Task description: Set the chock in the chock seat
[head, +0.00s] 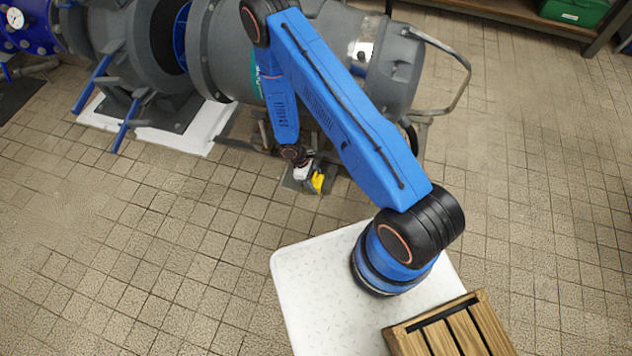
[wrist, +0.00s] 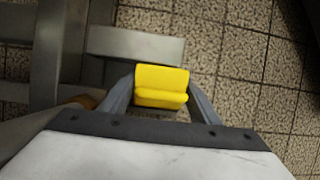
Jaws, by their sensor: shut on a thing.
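The chock is a small yellow block (head: 318,183) with a stepped face. My gripper (head: 311,176) is shut on it, near the floor beside the big grey pipe section. In the wrist view the chock (wrist: 162,80) sits between the two grey fingers of my gripper (wrist: 160,97). A flat grey plate (head: 291,185) lies on the floor under and around my gripper. I cannot tell whether this plate is the chock seat or whether the chock touches it. Grey metal bars (wrist: 130,45) show just beyond and left of the chock in the wrist view.
The grey pipe section (head: 225,50) and its trolley frame stand behind my gripper, with a bent grey handle (head: 462,75) at right. A slatted wooden crate (head: 450,330) sits on my white deck. The tiled floor (head: 170,240) at front left is clear.

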